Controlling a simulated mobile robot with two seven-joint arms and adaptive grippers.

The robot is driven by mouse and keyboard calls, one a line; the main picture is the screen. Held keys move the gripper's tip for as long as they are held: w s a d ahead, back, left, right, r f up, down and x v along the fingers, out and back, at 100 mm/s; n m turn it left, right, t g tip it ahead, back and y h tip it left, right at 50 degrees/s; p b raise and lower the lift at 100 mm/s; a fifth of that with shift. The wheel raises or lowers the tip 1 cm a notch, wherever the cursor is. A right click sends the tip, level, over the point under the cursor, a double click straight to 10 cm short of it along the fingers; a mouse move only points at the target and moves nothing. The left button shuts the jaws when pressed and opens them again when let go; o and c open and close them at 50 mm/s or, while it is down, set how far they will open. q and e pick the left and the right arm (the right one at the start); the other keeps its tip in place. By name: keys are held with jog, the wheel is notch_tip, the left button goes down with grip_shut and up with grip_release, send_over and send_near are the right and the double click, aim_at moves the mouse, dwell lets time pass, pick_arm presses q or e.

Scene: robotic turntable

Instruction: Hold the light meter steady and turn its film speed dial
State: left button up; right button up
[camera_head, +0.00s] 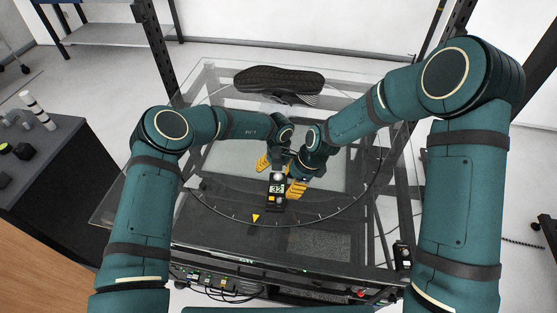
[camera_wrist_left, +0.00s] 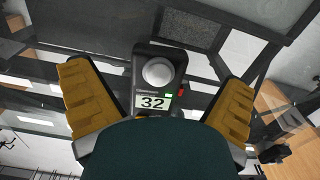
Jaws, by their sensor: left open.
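The light meter (camera_head: 277,186) is a small black box with a pale dome and a display reading 32. It stands on the glass turntable in the head view. In the left wrist view the meter (camera_wrist_left: 146,75) lies between the two spread yellow fingers, with clear gaps on both sides. My left gripper (camera_head: 265,162) is open beside the meter's upper left. My right gripper (camera_head: 297,188) has yellow fingers close to the meter's right side; their gap and any contact cannot be made out. The film speed dial is not clearly visible.
A dark shoe sole (camera_head: 279,80) lies at the back of the glass table. A yellow triangle marker (camera_head: 256,218) sits at the front of the turntable's ring scale. A dark cabinet (camera_head: 65,165) with small items stands at left. The glass left of the grippers is clear.

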pick_arm(q)
jog(key=shift+f, duration=1.75)
jog(key=c, duration=1.4)
